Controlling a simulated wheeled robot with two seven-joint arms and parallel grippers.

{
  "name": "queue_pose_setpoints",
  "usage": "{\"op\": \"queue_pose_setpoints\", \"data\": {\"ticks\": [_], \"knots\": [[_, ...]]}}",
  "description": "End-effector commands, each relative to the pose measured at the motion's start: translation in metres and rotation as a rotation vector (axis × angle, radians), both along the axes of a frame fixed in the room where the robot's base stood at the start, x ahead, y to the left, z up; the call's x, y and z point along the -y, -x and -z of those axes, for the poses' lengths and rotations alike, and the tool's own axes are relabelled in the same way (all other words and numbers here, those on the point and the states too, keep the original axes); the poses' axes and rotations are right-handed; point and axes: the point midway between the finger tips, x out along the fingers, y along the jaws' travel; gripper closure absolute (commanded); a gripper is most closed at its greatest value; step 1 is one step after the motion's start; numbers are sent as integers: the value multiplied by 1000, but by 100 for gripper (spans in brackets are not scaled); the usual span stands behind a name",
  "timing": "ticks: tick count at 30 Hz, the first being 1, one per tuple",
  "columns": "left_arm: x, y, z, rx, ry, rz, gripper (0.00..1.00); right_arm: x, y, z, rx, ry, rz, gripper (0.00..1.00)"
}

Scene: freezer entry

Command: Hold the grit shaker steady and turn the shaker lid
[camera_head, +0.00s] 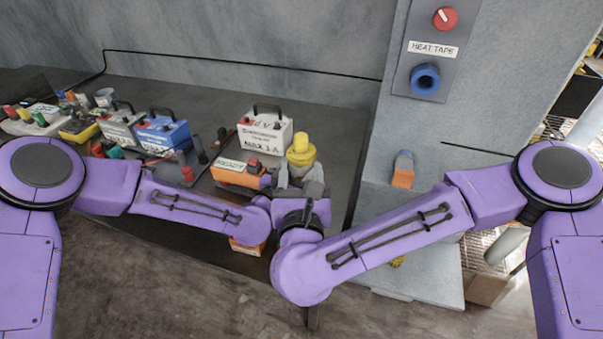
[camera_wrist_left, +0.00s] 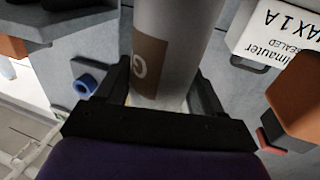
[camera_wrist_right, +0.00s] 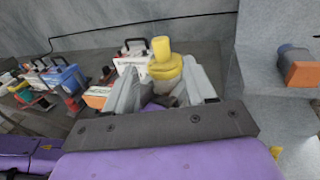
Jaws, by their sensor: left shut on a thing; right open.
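The grit shaker shows in the left wrist view as a grey cylinder (camera_wrist_left: 172,45) with a brown label. It stands between the fingers of my left gripper (camera_wrist_left: 162,95), which is shut on it. The yellow shaker lid (camera_head: 301,150) with its raised knob is on top of the shaker in the head view. My right gripper (camera_wrist_right: 163,90) is open, its grey fingers on either side of and just below the yellow lid (camera_wrist_right: 164,62) in the right wrist view. I cannot tell whether they touch it. In the head view my arms hide most of the shaker body.
A white labelled box (camera_head: 265,133) and an orange box (camera_head: 237,172) stand left of the shaker on the dark bench. A blue box (camera_head: 163,134) and other devices are further left. A grey pillar (camera_head: 400,125) with a red knob (camera_head: 445,18) rises at right.

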Motion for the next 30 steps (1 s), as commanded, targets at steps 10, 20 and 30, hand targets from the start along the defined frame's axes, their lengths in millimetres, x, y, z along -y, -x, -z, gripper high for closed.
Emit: {"op": "queue_pose_setpoints", "data": {"ticks": [10, 20, 30], "knots": [[0, 0, -1, 1, 1, -1, 86, 4, -8, -4, 14, -2, -27, 44], [0, 0, -1, 1, 1, -1, 86, 36, -48, -16, 64, -10, -360, 44], [0, 0, -1, 1, 1, 0, 86, 59, -41, 1, 1, -6, -613, 44]]}}
